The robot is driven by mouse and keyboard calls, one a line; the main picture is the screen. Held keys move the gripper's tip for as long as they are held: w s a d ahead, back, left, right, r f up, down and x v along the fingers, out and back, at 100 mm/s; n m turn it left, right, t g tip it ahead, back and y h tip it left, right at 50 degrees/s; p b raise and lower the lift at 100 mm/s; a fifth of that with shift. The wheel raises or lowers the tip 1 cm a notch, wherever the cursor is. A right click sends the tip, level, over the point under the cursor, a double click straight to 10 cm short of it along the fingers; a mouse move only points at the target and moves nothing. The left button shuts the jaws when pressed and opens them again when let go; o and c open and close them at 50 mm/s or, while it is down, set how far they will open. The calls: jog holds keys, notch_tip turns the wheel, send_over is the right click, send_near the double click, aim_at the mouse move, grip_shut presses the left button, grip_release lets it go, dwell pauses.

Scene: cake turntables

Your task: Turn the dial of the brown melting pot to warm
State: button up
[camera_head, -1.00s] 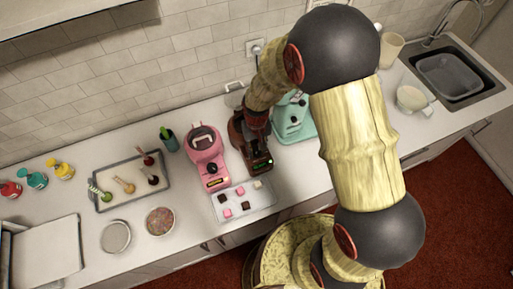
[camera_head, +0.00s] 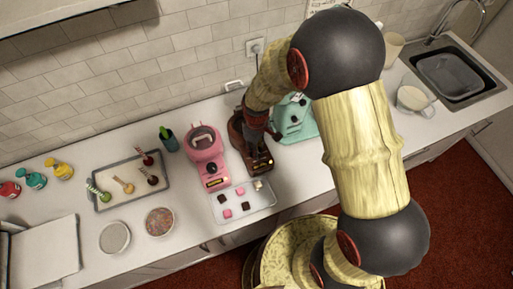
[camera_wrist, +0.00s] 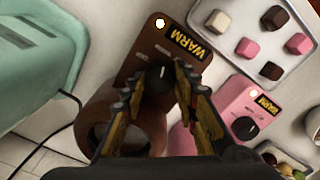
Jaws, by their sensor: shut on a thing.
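The brown melting pot (camera_head: 236,130) stands on the counter, partly hidden by my arm in the head view. In the wrist view its brown front panel (camera_wrist: 150,48) carries a label reading WARM (camera_wrist: 187,42) and a lit round lamp. Its dark dial (camera_wrist: 158,77) has a pale pointer mark and sits between my fingertips. My gripper (camera_wrist: 155,84) is shut on this dial; the exact contact is partly hidden by the fingers.
A pink melting pot (camera_head: 205,150), its label also reading WARM, stands close by the brown one. A mint-green appliance (camera_head: 292,122) is on the other side. A tray of small cubes (camera_head: 236,208) lies in front.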

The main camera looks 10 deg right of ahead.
jog(key=shift+n, duration=0.5)
jog(key=o, duration=1.2)
notch_tip(320, 180, up, 12)
dwell(0.6)
